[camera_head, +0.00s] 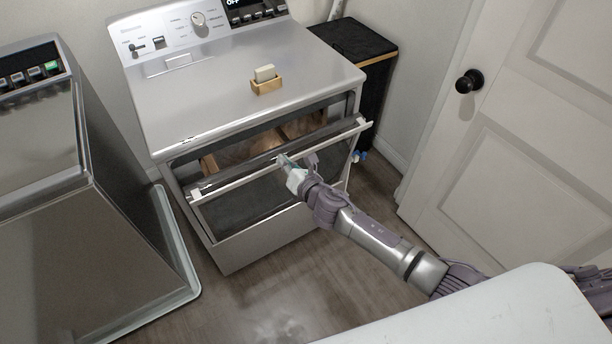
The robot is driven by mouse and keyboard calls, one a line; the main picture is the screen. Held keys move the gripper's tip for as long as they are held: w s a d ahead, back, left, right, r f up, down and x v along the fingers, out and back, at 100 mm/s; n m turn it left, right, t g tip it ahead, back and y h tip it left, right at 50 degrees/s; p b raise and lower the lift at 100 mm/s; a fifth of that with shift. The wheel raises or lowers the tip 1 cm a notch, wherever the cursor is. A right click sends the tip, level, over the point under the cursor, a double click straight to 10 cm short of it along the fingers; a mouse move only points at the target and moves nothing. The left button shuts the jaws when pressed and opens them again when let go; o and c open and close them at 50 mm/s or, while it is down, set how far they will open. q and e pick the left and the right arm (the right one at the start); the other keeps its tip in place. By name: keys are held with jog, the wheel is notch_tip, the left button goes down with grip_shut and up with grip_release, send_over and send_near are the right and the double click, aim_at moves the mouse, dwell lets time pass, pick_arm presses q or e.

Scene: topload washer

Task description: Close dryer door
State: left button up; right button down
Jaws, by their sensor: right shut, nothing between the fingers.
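The dryer (240,60) is the white machine in the middle of the head view. Its door (285,165) is hinged low at the front and tilted partly open, with a gap above it into the drum opening (255,145). My right gripper (287,164) is shut and empty, at the upper part of the door near its middle. I cannot tell for sure whether it touches the door. My left gripper is not in view.
A grey topload washer (85,210) stands on the left. A small wooden holder with a white block (266,80) sits on the dryer top. A black-topped stand (352,40) is behind right. A white room door (540,130) is at the right. The floor before the dryer is clear.

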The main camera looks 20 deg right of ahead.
jog(key=s+d+f+m+t+b, duration=0.25)
jog(key=d+f+m+b, duration=0.35)
jog(key=b, duration=0.6)
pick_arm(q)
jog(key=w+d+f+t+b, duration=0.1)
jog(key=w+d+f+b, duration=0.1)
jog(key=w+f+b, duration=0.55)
pick_arm(e)
jog(key=m+t+b, duration=0.2)
jog(key=m+b, duration=0.4)
send_near(304, 153)
jog(key=shift+y, duration=0.3)
jog(key=x, duration=0.3)
jog(key=b+x, duration=0.1)
jog(key=x, duration=0.2)
jog(key=shift+w+d+f, duration=0.15)
jog(key=shift+w, duration=0.55)
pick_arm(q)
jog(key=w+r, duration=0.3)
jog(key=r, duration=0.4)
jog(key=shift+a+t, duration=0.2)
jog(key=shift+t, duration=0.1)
